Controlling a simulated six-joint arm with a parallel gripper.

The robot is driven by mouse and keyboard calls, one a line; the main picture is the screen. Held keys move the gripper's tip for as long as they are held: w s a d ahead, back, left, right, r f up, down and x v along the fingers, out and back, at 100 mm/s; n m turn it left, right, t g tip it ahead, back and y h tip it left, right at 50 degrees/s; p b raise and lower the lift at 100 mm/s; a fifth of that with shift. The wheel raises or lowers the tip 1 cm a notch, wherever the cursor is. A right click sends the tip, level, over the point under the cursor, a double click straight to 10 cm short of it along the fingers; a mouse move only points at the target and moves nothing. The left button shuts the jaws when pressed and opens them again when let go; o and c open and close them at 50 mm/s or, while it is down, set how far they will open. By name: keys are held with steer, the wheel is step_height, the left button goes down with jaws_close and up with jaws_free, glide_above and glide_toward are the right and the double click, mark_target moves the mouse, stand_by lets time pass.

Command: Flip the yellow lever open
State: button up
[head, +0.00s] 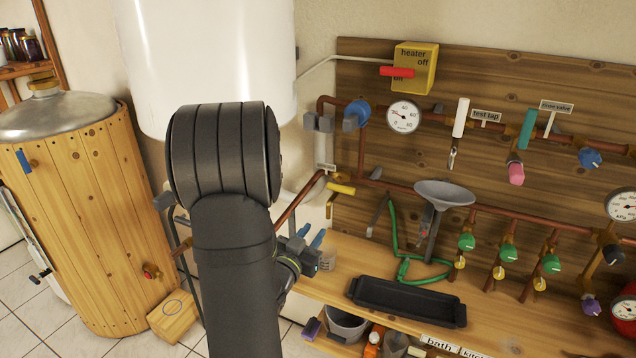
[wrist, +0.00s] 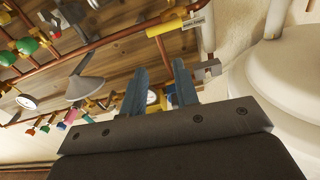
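The yellow lever (head: 341,188) is a short bar on the copper pipe just right of the white tank, under a small label. In the head view it lies nearly level. In the wrist view the yellow lever (wrist: 168,26) is at the top, beside the label, above and apart from my fingertips. My gripper (head: 311,234) is below and slightly left of the lever in the head view, partly hidden by my arm. In the wrist view my gripper (wrist: 160,66) has two blue-grey fingers spread apart with nothing between them.
The white tank (head: 210,60) stands left of the board. A grey funnel (head: 444,193), a green hose (head: 393,232) and a gauge (head: 404,116) are right of the lever. A black tray (head: 405,302) lies on the wooden bench (head: 345,250). Copper pipes run close around the lever.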

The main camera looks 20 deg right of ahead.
steer(key=shift+d+m, duration=0.4)
steer(key=shift+m, duration=0.5)
steer(key=c, duration=0.3)
steer(key=m, duration=0.2)
steer(key=d+m+g, duration=0.1)
steer(key=m, duration=0.1)
steer(key=d+m+g, duration=0.1)
steer(key=m, duration=0.1)
steer(key=shift+w+d+f, duration=0.2)
steer(key=shift+w+f, duration=0.05)
jaws_close()
steer(key=w+d+r+m+g+y, duration=0.1)
steer(key=w+d+m+y, duration=0.1)
steer(key=m, duration=1.1)
steer(key=w+d+m+g+y, duration=0.1)
steer(key=w+d+m+y, duration=0.1)
steer(key=m, duration=1.2)
steer(key=shift+w+r+y, duration=0.2)
steer(key=shift+r+y, duration=0.2)
